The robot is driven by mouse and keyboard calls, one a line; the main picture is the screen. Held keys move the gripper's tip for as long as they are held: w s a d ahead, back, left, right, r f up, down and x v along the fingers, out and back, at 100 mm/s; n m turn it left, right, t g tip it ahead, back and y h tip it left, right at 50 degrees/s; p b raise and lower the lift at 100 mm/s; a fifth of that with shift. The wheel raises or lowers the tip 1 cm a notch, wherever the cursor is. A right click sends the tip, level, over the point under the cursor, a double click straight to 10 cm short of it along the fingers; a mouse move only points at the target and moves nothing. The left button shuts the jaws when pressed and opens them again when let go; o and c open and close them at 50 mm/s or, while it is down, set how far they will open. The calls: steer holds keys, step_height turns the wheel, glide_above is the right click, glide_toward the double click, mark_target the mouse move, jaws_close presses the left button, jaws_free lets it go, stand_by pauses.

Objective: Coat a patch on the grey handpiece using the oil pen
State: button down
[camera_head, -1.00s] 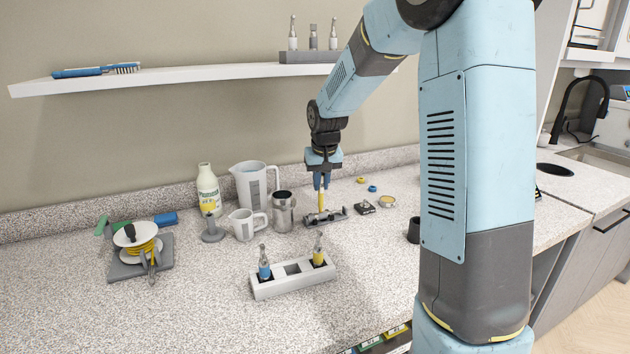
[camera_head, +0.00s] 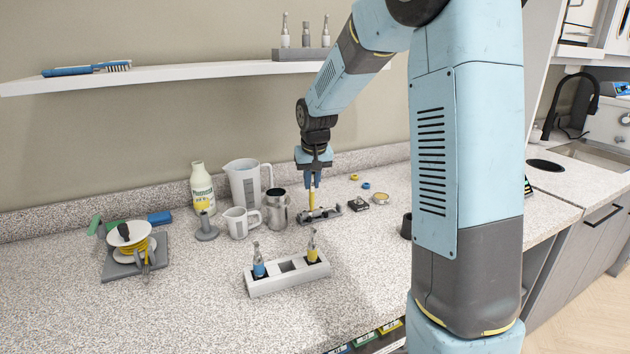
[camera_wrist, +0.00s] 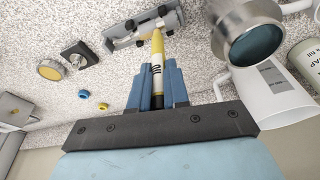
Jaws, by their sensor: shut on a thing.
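My gripper (camera_head: 312,183) is shut on the yellow oil pen (camera_head: 312,200), which points down. The wrist view shows the pen (camera_wrist: 157,50) with a dark band and lettering between the blue fingers (camera_wrist: 156,85). The grey handpiece (camera_wrist: 146,25) lies in a grey holder (camera_wrist: 121,44) on the counter; the head view shows the handpiece small (camera_head: 322,213), directly under the pen. The pen's tip is at the handpiece; I cannot tell whether they touch. The pen hides part of the handpiece.
A metal jug (camera_head: 277,209) and white pitchers stand close left of the handpiece. A small black block (camera_head: 356,201) and a round tin (camera_head: 380,199) lie to its right.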

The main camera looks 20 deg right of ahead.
step_height(320, 180, up, 8)
steer(key=a, duration=0.1)
steer(key=shift+s+a, duration=0.15)
steer(key=shift+a, duration=0.05)
stand_by(0.5)
stand_by(0.7)
